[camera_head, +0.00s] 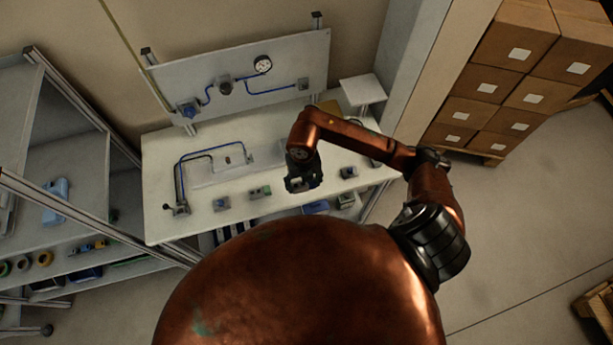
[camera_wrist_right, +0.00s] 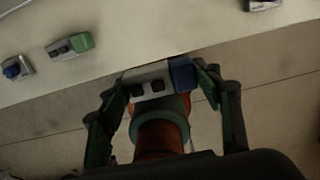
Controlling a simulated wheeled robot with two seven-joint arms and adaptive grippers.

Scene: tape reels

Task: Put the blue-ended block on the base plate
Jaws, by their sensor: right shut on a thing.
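The blue-ended block (camera_wrist_right: 152,82) shows in the right wrist view, with a pale grey body, two dark holes and a blue end at its right. My right gripper (camera_wrist_right: 164,78) is shut on it, one finger at each end. In the head view my right gripper (camera_head: 301,184) hangs over the table's front right part, and the block is not clear there. A pale, flat plate, which looks like the base plate (camera_head: 207,174), lies on the table to the gripper's left, with a small fitting on it. My left gripper is in neither view.
The white table (camera_head: 160,225) carries a blue-ended piece (camera_head: 221,203), a green-ended piece (camera_head: 260,192) and a grey piece (camera_head: 348,172) along its front. A blue hose arches over the plate's left side. An upright panel (camera_head: 285,75) with a gauge stands behind.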

